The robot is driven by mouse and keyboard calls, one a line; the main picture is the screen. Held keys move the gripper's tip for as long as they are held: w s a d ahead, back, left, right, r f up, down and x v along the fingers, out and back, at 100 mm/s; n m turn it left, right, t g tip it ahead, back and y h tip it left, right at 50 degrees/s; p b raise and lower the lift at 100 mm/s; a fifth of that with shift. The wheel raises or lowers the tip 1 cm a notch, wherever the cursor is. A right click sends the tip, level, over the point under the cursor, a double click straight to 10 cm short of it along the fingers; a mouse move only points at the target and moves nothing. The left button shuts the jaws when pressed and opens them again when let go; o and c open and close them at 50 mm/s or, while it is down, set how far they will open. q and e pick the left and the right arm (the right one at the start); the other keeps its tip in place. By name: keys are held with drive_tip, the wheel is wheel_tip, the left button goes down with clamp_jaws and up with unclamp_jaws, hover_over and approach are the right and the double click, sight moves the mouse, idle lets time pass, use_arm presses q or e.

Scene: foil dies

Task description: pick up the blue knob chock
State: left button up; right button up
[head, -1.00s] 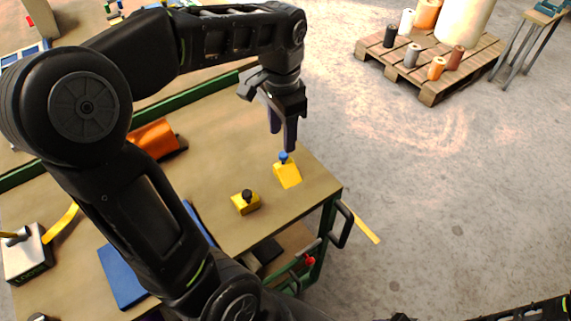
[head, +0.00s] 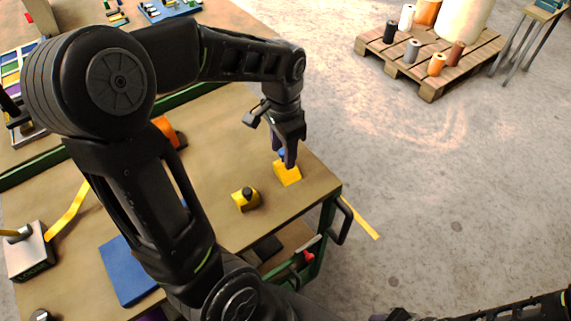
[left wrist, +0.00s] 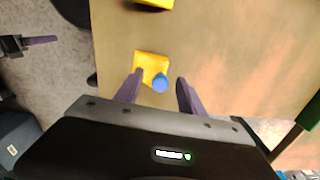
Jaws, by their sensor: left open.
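The blue knob chock (head: 288,173) is a yellow block with a blue knob, on the bench near its right corner. In the left wrist view the chock (left wrist: 151,66) shows its blue knob (left wrist: 160,83) between the fingers. My left gripper (head: 287,158) is open directly above it, its fingers on either side of the knob and partly hiding it in the head view. It also shows in the left wrist view (left wrist: 156,88). I cannot tell whether the fingers touch it.
A similar yellow chock with a black knob (head: 246,198) stands to the left on the bench (head: 225,155). A blue plate (head: 127,272), an orange piece (head: 166,130) and a grey block (head: 28,252) lie further left. The bench edge is close on the right.

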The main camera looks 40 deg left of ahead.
use_arm(q)
drive_tip(key=shift+f, duration=0.55)
drive_tip(key=shift+c, duration=0.5)
clamp_jaws()
